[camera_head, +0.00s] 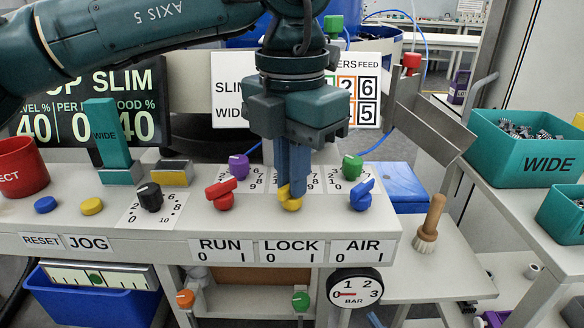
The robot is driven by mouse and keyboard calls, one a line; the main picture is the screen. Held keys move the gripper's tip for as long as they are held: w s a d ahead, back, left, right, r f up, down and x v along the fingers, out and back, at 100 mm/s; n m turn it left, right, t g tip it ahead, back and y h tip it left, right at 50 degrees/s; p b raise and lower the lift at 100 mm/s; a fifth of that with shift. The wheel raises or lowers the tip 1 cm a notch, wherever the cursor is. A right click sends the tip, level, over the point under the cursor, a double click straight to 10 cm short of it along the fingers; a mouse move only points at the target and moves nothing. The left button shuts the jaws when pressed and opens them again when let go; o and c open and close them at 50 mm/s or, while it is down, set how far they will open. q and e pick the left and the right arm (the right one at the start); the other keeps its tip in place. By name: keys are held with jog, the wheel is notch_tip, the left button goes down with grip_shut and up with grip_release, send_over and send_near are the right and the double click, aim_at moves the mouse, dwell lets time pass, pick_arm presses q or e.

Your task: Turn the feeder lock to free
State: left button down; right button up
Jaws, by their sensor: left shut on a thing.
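The feeder lock is a yellow rotary knob (291,201) on the console, above the LOCK plate (291,251) marked 0 and 1. My left gripper (291,188) reaches straight down from above, its blue fingers shut on the yellow knob. The fingers cover much of the knob, so its exact pointing direction is hard to tell. The red RUN knob (221,194) is to the left and the blue AIR knob (362,195) to the right. My right gripper does not show.
Purple (239,166) and green (352,166) dial knobs stand close behind the fingers. A black dial (150,196), blue and yellow buttons, and a red cup (21,168) are to the left. A brush (430,220) stands at right, near teal WIDE bins (520,150).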

pick_arm(q)
jog(key=c, duration=1.5)
grip_release()
